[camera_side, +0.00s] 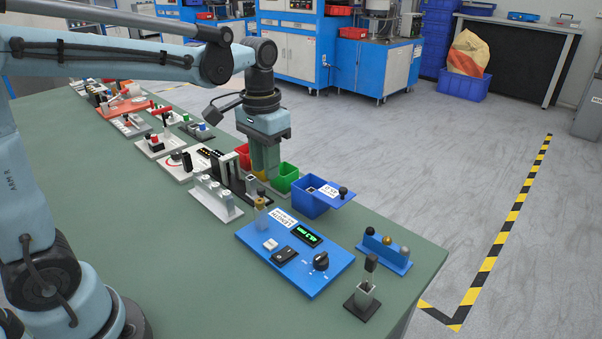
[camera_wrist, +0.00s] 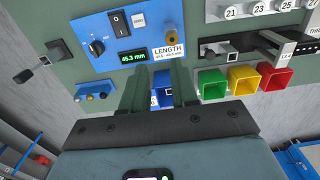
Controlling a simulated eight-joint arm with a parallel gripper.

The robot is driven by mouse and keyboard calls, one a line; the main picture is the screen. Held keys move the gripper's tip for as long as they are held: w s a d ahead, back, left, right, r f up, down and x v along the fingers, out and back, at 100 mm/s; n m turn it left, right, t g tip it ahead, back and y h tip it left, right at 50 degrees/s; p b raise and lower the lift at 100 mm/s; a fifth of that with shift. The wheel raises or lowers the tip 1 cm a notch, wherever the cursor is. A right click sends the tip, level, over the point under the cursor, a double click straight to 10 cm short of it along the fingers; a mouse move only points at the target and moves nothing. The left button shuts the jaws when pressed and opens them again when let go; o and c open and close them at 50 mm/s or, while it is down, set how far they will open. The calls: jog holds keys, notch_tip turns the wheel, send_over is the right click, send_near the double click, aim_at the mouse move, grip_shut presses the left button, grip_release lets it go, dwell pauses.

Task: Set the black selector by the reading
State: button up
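The black selector (camera_side: 321,261) is a round knob at the right end of the blue panel (camera_side: 318,285). It also shows in the wrist view (camera_wrist: 96,47), at the panel's left; its pointer direction is too small to tell. The panel's green display (camera_side: 307,234) reads 45.3 mm in the wrist view (camera_wrist: 132,57). A white LENGTH label (camera_wrist: 168,50) has a range printed in small type. My gripper (camera_side: 265,170) points down near the coloured bins, apart from the selector. In the wrist view its fingers (camera_wrist: 158,88) are spread, with the blue bin (camera_wrist: 161,98) seen between them.
A green bin (camera_side: 283,178) and the blue bin (camera_side: 305,206) stand by my gripper. Other stations line the table (camera_side: 190,255). The table's right edge is close.

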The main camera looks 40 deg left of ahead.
aim_at(321, 255)
jog(key=o, duration=0.5)
jog(key=d+f, duration=0.1)
jog(key=d, duration=1.2)
jog(key=shift+w+d+f, duration=0.25)
jog(key=shift+d+f, duration=0.05)
jog(key=shift+d, duration=0.1)
jog(key=f, duration=1.2)
jog(key=shift+d, duration=0.25)
jog(key=c, duration=1.1)
